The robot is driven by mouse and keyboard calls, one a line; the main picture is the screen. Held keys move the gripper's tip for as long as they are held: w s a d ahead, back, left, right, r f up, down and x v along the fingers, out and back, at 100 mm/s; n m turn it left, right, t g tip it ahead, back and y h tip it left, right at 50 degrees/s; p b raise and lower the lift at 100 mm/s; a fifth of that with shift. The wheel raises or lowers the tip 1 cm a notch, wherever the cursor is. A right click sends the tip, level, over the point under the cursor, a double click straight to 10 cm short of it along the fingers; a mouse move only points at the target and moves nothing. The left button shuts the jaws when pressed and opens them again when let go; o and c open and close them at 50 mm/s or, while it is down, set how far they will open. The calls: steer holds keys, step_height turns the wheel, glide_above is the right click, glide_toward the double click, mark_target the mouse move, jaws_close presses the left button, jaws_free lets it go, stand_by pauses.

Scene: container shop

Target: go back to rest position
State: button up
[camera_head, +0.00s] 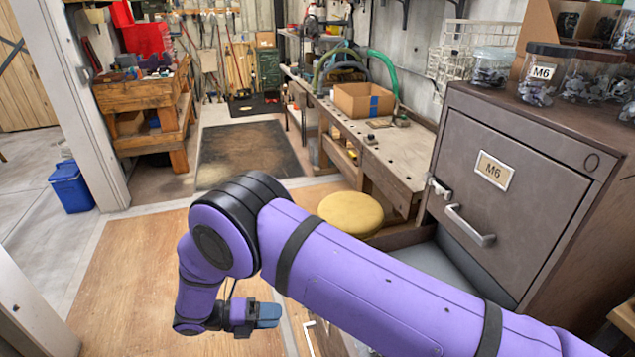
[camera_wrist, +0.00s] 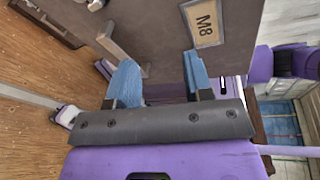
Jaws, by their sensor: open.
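My purple arm crosses the lower part of the head view. My gripper (camera_head: 265,315), with blue fingers, hangs low at its end, left of the cabinet. The wrist view shows the fingers (camera_wrist: 160,78) apart with nothing held between them. Beyond them is a grey-brown drawer front (camera_wrist: 165,30) with an M8 label (camera_wrist: 204,22) and a metal handle (camera_wrist: 122,48). The handle lies just beyond the left finger and outside the grip; whether they touch I cannot tell.
A metal cabinet (camera_head: 590,135) stands at right with a shut M6 drawer (camera_head: 530,195). Below it a drawer (camera_head: 455,262) appears pulled out, partly hidden by my arm. A yellow stool (camera_head: 350,212) and a workbench (camera_head: 400,150) stand behind. Wooden floor (camera_head: 130,280) at left is clear.

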steer(key=w+d+r+m+g+y, duration=0.1)
steer(key=w+d+r+m+y, duration=0.15)
steer(key=d+r+m, duration=0.7)
steer(key=w+d+r+m+g+y, duration=0.2)
steer(key=d+r+y, duration=0.25)
steer(key=r, duration=0.95)
steer(key=w+d+r+m+g+y, duration=0.1)
steer(key=w+d+r+m+y, duration=0.1)
steer(key=d+r+m, duration=0.55)
steer(key=s+d+r+m+t+y, duration=0.2)
steer(key=s+d+r+m+y, duration=0.35)
steer(key=d+r, duration=0.8)
steer(key=s+d+r+m+t, duration=0.1)
steer(key=s+d+m+t, duration=0.1)
steer(key=s+m, duration=0.3)
steer(key=s+d+r+m+t+y, duration=0.1)
steer(key=s+d+m+t, duration=0.2)
steer(key=s, duration=0.8)
steer(key=shift+d+r+m, duration=0.2)
steer(key=shift+d+m, duration=0.6)
steer(key=shift+m, duration=0.45)
steer(key=shift+s+d, duration=0.1)
